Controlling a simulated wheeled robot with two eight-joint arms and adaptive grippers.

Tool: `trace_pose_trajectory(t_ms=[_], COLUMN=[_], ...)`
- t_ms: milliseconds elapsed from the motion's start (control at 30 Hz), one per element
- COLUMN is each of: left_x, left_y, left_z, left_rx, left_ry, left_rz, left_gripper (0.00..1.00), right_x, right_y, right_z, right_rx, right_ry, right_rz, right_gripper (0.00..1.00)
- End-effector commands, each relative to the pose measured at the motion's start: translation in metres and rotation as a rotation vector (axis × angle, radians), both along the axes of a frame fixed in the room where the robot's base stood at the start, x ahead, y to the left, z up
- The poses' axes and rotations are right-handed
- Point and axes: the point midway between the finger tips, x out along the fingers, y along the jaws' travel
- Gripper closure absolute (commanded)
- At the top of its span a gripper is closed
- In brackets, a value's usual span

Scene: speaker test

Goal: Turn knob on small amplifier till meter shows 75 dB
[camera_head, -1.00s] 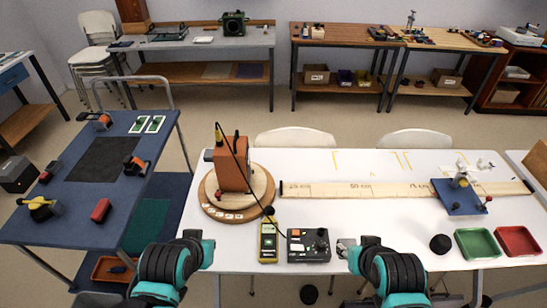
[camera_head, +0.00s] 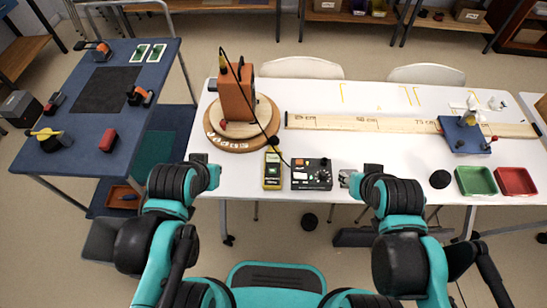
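The small amplifier (camera_head: 311,176), a black box with a knob on its top right part, lies near the front edge of the white table. The yellow handheld meter (camera_head: 272,168) lies just left of it; its reading is too small to make out. An orange speaker (camera_head: 237,95) stands on a round wooden turntable (camera_head: 262,135) behind them. My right gripper (camera_head: 347,177) is just right of the amplifier, seemingly apart from it. My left gripper (camera_head: 214,175) is left of the meter, at the table's front left, away from it. The fingers of both are too small to judge.
A wooden ruler board (camera_head: 370,125) runs right from the turntable to a blue stand base (camera_head: 465,140). A black round object (camera_head: 440,179), a green tray (camera_head: 475,181) and a red tray (camera_head: 516,181) are front right. A blue table (camera_head: 75,165) stands left.

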Motion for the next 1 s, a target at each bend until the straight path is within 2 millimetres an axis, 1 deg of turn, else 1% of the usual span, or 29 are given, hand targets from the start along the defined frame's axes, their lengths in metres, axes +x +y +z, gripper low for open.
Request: trace_pose_trajectory(t_ms=[167,267,367,467,567,667,800,1000], left_x=[0.0,0.0,0.0,0.0,0.0,0.0,0.0,0.0], left_y=[0.0,0.0,0.0,0.0,0.0,0.0,0.0,0.0], left_z=[0.0,0.003,0.009,0.017,0.026,0.034,0.045,0.056], left_rx=[0.0,0.0,0.0,0.0,0.0,0.0,0.0,0.0], left_ry=[0.0,0.0,0.0,0.0,0.0,0.0,0.0,0.0], left_rz=[0.0,0.0,0.0,0.0,0.0,0.0,0.0,0.0], left_gripper=[1.0,1.0,1.0,1.0,1.0,1.0,1.0,1.0], right_x=[0.0,0.004,0.014,0.03,0.047,0.064,0.085,0.104], right_y=[0.0,0.001,0.004,0.009,0.015,0.021,0.031,0.042], right_z=[0.0,0.002,0.006,0.008,0.005,-0.004,-0.023,-0.057], right_rx=[0.0,0.006,0.019,0.038,0.056,0.07,0.08,0.08], right_ry=[0.001,0.017,0.063,0.136,0.22,0.305,0.421,0.554], right_rz=[0.0,-0.005,-0.017,-0.04,-0.068,-0.099,-0.146,-0.205], right_gripper=[0.6,0.6,0.6,0.6,0.6,0.6,0.6,0.6])
